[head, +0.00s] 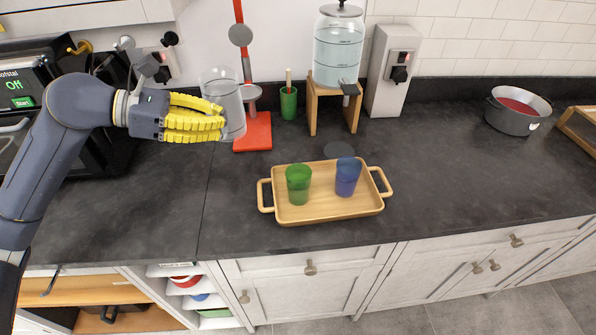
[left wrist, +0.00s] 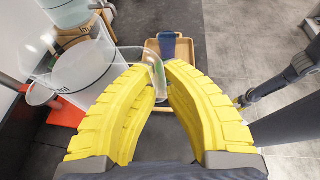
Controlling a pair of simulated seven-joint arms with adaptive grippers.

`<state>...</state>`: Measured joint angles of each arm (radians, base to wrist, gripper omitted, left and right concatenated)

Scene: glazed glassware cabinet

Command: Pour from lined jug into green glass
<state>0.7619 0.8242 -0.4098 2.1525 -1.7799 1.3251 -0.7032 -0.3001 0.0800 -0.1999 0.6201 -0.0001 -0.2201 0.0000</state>
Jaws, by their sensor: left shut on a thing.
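My left gripper (head: 222,119) is shut on the clear lined jug (head: 230,104), which it holds upright or nearly so above the counter at the left. In the left wrist view the jug (left wrist: 82,68) is ahead of the yellow fingers (left wrist: 160,85), with its handle between their tips. Its contents are hard to make out. The green glass (head: 299,184) stands upright on the left of a wooden tray (head: 330,211), right of and below the jug in the head view.
A blue glass (head: 347,177) stands beside the green one. Behind are a red stand (head: 252,136), a green cup (head: 288,103), and a water dispenser (head: 338,50) on a wooden stand. A pot (head: 518,112) is far right. The counter right of the tray is clear.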

